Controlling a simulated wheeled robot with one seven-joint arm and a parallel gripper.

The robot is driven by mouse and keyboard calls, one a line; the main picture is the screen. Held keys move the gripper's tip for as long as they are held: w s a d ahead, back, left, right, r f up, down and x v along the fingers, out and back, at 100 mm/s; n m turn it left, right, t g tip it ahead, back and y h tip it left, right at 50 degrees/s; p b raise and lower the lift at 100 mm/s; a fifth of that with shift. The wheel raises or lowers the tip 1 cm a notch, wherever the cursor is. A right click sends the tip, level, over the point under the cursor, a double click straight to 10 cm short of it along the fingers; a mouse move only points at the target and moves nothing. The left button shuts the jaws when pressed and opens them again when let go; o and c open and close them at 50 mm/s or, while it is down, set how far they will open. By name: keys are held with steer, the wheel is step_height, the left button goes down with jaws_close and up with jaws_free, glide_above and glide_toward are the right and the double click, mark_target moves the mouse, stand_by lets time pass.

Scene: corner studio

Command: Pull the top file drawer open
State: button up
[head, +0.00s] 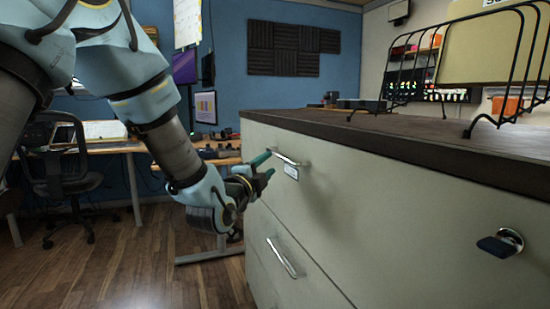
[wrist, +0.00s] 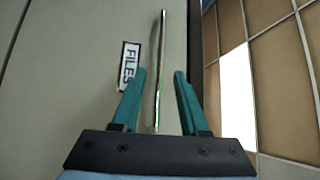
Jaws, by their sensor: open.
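The top file drawer (head: 345,205) is the upper pale front of the cabinet, under a dark worktop; it looks flush and closed. Its chrome bar handle (head: 287,159) sits near the left end, with a small label (head: 291,173) below it. My gripper (head: 270,164) has teal fingers and is at the handle's left end. In the wrist view my gripper (wrist: 159,72) is open, with the bar handle (wrist: 158,85) running lengthwise between the two fingers, apart from both. The label (wrist: 128,66) there reads FILES. Depth around the bar is hard to tell.
A lower drawer handle (head: 281,258) is below. A lock with a dark key (head: 500,243) sticks out at the right. A black wire rack (head: 465,65) stands on the worktop (head: 400,130). An office chair (head: 62,170) and desks are behind; wooden floor (head: 130,265) is clear at left.

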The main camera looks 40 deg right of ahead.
mark_target(279, 156)
steer(key=p+x, duration=0.1)
steer(key=x, duration=0.7)
steer(key=shift+w+d+f, duration=0.1)
steer(key=shift+w, duration=0.05)
jaws_close()
stand_by(1.1)
